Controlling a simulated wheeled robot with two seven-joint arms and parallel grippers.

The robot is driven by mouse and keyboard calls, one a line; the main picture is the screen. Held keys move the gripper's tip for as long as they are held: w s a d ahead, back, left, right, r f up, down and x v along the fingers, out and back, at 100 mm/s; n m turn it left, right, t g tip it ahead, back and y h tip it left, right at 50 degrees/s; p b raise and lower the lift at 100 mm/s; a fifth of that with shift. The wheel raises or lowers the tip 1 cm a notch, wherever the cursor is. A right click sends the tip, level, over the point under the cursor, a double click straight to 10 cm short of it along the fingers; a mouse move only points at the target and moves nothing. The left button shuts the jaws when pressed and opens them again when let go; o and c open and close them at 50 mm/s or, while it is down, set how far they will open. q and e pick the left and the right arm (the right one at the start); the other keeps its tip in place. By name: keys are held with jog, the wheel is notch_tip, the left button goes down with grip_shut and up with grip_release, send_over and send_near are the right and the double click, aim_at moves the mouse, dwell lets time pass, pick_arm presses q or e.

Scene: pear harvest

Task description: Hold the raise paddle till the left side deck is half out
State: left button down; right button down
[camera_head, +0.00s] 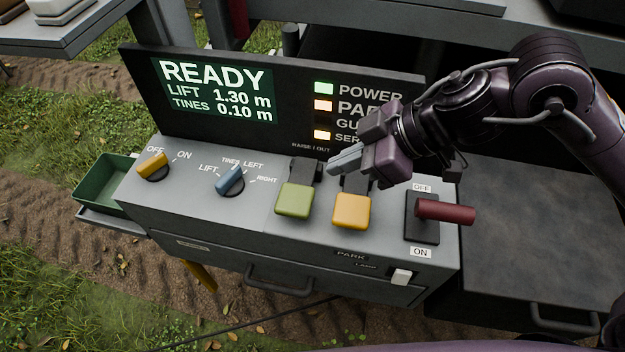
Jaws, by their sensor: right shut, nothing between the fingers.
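A green paddle (294,201) and a yellow paddle (352,211) stand side by side on the grey console. A partly covered "RAISE / OUT" label (310,147) is behind the green one. My right gripper (336,166) is shut and empty, its tips over the dark mounts between the paddles; I cannot tell whether they touch. The blue selector (231,180) points up and slightly right, towards the TINES and LEFT labels. The display (216,92) reads READY, LIFT 1.30 m, TINES 0.10 m. I cannot identify the left side deck. My left gripper is out of view.
The yellow OFF/ON knob (152,165) is at the console's left. A red-handled OFF/ON lever (444,212) is at its right, near my right arm. POWER, PARK and a lower lamp are lit. A green bin (106,187) sits left; a grey platform (75,25) is upper left.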

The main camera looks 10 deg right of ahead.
jog(key=p, duration=0.2)
send_over(288, 199)
jog(key=s+d, duration=0.1)
jog(key=d, duration=0.2)
jog(key=f, duration=0.6)
jog(key=shift+a+f, duration=0.2)
jog(key=shift+f, duration=0.1)
notch_tip(288, 199, down, 4)
jog(key=shift+w+d+p, duration=0.1)
jog(key=shift+p, duration=0.3)
jog(key=shift+f, duration=0.2)
